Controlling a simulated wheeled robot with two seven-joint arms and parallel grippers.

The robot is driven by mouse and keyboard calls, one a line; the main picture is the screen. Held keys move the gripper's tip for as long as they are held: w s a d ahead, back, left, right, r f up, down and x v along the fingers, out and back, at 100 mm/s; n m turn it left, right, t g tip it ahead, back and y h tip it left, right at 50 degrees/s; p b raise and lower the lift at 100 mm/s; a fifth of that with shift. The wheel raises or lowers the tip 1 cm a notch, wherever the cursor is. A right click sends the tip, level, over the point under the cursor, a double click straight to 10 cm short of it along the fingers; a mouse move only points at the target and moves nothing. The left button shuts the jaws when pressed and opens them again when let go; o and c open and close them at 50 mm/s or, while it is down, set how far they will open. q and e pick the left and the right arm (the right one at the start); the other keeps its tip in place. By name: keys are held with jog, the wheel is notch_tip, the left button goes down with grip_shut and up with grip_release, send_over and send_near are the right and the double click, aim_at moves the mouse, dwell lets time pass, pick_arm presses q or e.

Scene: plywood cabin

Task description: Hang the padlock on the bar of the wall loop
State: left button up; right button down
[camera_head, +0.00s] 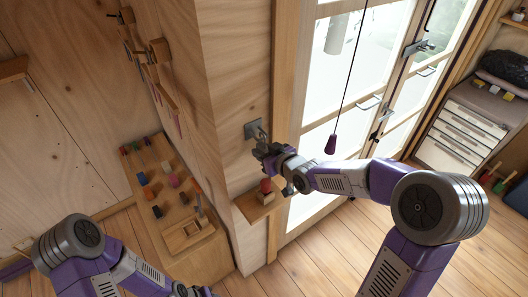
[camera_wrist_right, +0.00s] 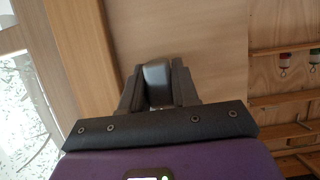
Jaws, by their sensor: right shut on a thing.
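My right gripper (camera_head: 263,153) is beside the wooden wall, close under the grey metal wall loop (camera_head: 253,129). In the right wrist view the gripper (camera_wrist_right: 158,86) is shut on a smooth dark grey thing (camera_wrist_right: 156,76), which I take to be the padlock. Its shackle is hidden in that view. In the head view, the gripper and held thing are too small and dark to tell apart, and I cannot tell whether the padlock touches the loop's bar. My left gripper (camera_head: 192,291) shows only partly at the bottom edge; its jaws are unclear.
A small wall shelf (camera_head: 252,208) with a red object (camera_head: 265,186) is below my right gripper. A purple pull (camera_head: 331,144) hangs on a cord before the glass doors. A wooden bench (camera_head: 215,258) with coloured items is at left. Drawers (camera_head: 462,133) stand at right.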

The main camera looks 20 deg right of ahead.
dwell(0.3)
jog(key=c, duration=0.8)
grip_release()
jog(key=shift+s, duration=0.1)
jog(key=p+v, duration=0.1)
jog(key=v, duration=0.6)
jog(key=s+a+f+m+g, duration=0.2)
jog(key=s+f+g, duration=0.1)
jog(key=f, duration=0.8)
jog(key=s+a+f+m+g, duration=0.2)
jog(key=s+f+g, duration=0.1)
jog(key=f, duration=0.9)
jog(key=s+a+f+m+g, duration=0.35)
jog(key=s+f+g, duration=0.25)
jog(key=s+f, duration=0.85)
jog(key=shift+n, duration=0.45)
jog(key=f+b, duration=0.2)
jog(key=s+f+b, duration=0.1)
jog(key=f+b, duration=0.5)
jog(key=shift+s+a, duration=0.3)
jog(key=shift+a, duration=0.1)
